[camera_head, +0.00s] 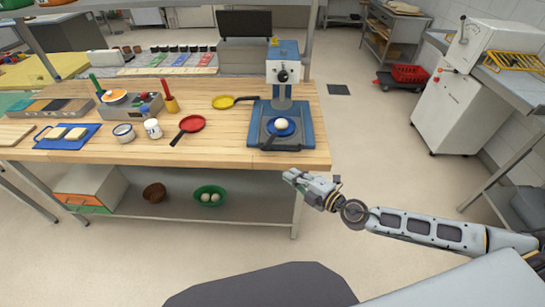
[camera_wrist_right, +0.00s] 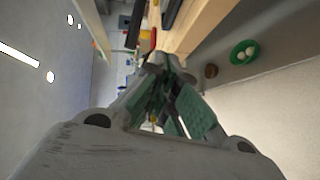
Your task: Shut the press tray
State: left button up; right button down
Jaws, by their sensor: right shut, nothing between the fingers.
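The press (camera_head: 284,75) stands at the right end of the wooden table, with a blue and white head on a grey column above a blue base. Its tray (camera_head: 278,142) sits low at the front of the base, with a dark handle toward the table's front edge. A pale dough ball lies on a blue round plate (camera_head: 271,129) on the tray. My right gripper (camera_head: 290,176) is shut and empty, just off the table's front right corner, below and apart from the press. The right wrist view shows its closed fingers (camera_wrist_right: 168,75). My left gripper is not in view.
The wooden table (camera_head: 226,146) holds a red pan (camera_head: 193,123), a yellow pan (camera_head: 224,102), a white jar, a cooker and a blue board with bread. A green bowl (camera_head: 210,188) sits on the lower shelf. The floor right of the table is clear.

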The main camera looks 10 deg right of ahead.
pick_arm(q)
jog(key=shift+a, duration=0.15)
pick_arm(e)
jog(key=shift+w, duration=0.1)
dwell(0.3)
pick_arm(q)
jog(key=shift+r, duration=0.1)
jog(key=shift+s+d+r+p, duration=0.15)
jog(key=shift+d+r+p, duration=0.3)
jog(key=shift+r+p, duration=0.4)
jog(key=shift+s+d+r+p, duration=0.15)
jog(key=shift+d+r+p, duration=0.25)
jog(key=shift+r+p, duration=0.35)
pick_arm(e)
jog(key=shift+w+d+f+x, duration=0.15)
jog(key=shift+d+x, duration=0.25)
jog(key=shift+x, duration=1.7)
jog(key=shift+w+d+f+x, duration=0.1)
jog(key=shift+w+d+x, duration=0.25)
jog(key=shift+x, duration=1.75)
jog(key=shift+w+d+x, duration=0.15)
jog(key=shift+d+x, duration=0.3)
jog(key=shift+x, duration=1.65)
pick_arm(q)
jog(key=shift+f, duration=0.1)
pick_arm(e)
jog(key=shift+w, duration=0.1)
